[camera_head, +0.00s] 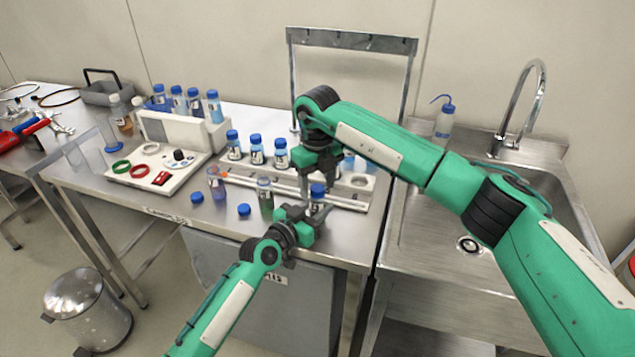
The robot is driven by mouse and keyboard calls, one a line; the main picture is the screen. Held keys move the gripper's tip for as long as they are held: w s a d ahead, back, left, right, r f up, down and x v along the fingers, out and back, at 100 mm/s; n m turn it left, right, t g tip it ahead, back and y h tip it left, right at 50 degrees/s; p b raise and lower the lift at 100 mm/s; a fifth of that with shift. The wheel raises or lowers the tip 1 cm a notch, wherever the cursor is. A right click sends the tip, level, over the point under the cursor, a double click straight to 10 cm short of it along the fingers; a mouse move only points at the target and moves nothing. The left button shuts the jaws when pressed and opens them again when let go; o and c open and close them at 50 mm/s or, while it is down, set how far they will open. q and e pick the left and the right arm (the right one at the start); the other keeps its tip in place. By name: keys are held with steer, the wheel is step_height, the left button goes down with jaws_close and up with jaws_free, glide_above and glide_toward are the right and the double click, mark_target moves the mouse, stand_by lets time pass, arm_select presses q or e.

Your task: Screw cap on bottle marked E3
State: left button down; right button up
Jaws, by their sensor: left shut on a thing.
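A small bottle (316,207) with a blue cap (318,190) at its top stands near the bench's front edge. I cannot tell whether the cap is seated or only resting there, and its mark is too small to read. My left gripper (306,219) is shut on this bottle from the front left. My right gripper (318,178) points down directly over the cap; its fingertips are close around it, but their grip is unclear. Two open bottles, one pinkish (217,184) and one greenish (265,196), stand to the left.
Loose blue caps lie on the bench, one at left (197,197) and one nearer the front (244,209). A rack (348,200) with several capped bottles is behind. A white device (155,172) stands at left, a sink (440,225) at right. My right arm crosses above the sink.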

step_height(320, 180, up, 12)
stand_by(0.6)
arm_select(q)
steer(key=c, duration=0.9)
jaws_free()
steer(key=shift+a, duration=0.1)
steer(key=b+v, duration=0.2)
steer(key=v, duration=1.1)
steer(key=shift+s+a, duration=0.15)
steer(key=shift+s, duration=0.15)
arm_select(e)
step_height(320, 180, down, 2)
steer(key=shift+a+f, duration=0.1)
